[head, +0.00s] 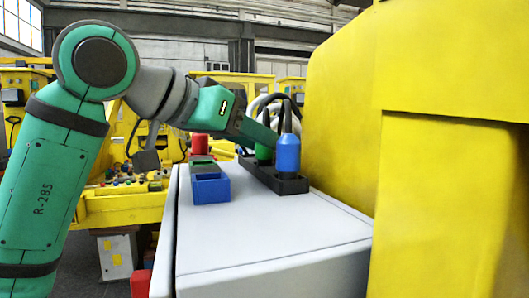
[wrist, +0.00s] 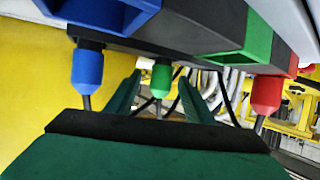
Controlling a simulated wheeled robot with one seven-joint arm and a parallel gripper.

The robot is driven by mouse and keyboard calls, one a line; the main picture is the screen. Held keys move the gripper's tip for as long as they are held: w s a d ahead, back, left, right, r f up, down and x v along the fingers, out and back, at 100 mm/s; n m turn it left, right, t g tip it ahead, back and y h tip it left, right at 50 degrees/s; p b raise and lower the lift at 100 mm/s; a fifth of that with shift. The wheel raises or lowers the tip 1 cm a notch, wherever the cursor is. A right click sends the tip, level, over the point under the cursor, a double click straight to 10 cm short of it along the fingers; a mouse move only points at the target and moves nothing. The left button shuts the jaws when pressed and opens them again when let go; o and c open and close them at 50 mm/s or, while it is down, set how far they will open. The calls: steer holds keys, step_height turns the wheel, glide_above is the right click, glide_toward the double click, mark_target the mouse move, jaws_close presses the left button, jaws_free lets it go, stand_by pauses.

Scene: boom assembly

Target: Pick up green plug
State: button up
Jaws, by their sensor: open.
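My gripper (head: 268,138) reaches in from the left at the height of the plug's upper part. The wrist view is upside down. There the green plug (wrist: 161,79) shows between the two green fingers of my open gripper (wrist: 158,98). I cannot tell whether either finger touches it. The blue plug (wrist: 87,67) is left of the fingers and the red plug (wrist: 267,93) is to their right.
A blue socket box (head: 211,190), a green one (head: 203,166) and a red one (head: 199,144) sit left of the holder. A large yellow machine wall (head: 340,110) stands close on the right. The front of the cabinet top (head: 265,235) is clear.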

steer(key=shift+x, duration=0.85)
steer(key=c, duration=1.1)
steer(key=shift+c, duration=0.2)
steer(key=shift+r, duration=0.4)
steer(key=r, duration=0.3)
steer(key=shift+s+r, duration=0.2)
steer(key=shift+s, duration=0.15)
steer(key=s+r, duration=0.8)
steer(key=s, duration=0.5)
steer(key=shift+d+r, duration=0.2)
steer(key=shift+r, duration=0.2)
